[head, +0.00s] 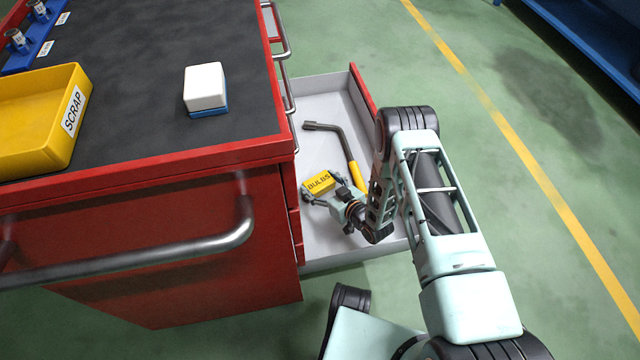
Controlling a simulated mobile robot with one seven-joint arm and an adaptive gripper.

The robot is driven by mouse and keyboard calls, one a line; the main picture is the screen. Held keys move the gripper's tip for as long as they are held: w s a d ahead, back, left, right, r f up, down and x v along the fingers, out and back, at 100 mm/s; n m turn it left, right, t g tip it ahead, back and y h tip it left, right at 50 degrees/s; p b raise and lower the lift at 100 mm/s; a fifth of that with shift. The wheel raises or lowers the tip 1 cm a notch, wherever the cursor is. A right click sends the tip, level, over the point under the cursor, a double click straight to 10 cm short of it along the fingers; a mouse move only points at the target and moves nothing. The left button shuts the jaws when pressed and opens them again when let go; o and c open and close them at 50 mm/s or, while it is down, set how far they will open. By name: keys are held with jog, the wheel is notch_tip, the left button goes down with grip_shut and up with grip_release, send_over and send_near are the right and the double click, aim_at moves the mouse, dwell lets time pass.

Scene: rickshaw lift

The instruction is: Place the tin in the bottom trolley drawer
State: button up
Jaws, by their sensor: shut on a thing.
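The tin is a small yellow box labelled BULBS (320,183). My gripper (322,186) is shut on it, with a finger on either side. The tin is over the open bottom drawer (322,248) of the red trolley (220,250). I cannot tell whether the tin touches the drawer floor. The drawer is pulled out to the right and has a pale grey inside. My arm hides part of its right side and front.
A wrench with a yellow handle (353,172) lies in the drawer, right of the tin. On the trolley top are a yellow SCRAP bin (35,120) and a white and blue block (205,88). A metal push handle (150,255) sticks out at the near side. Bare drawer floor shows near the tin.

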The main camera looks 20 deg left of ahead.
jog(key=shift+f, duration=0.25)
jog(key=o, duration=1.2)
jog(key=shift+r, duration=0.1)
jog(key=shift+r, duration=0.1)
jog(key=shift+d+r, duration=0.1)
jog(key=shift+r, duration=0.15)
jog(key=p+v, duration=0.2)
jog(key=v, duration=0.5)
jog(key=shift+s+d, duration=0.15)
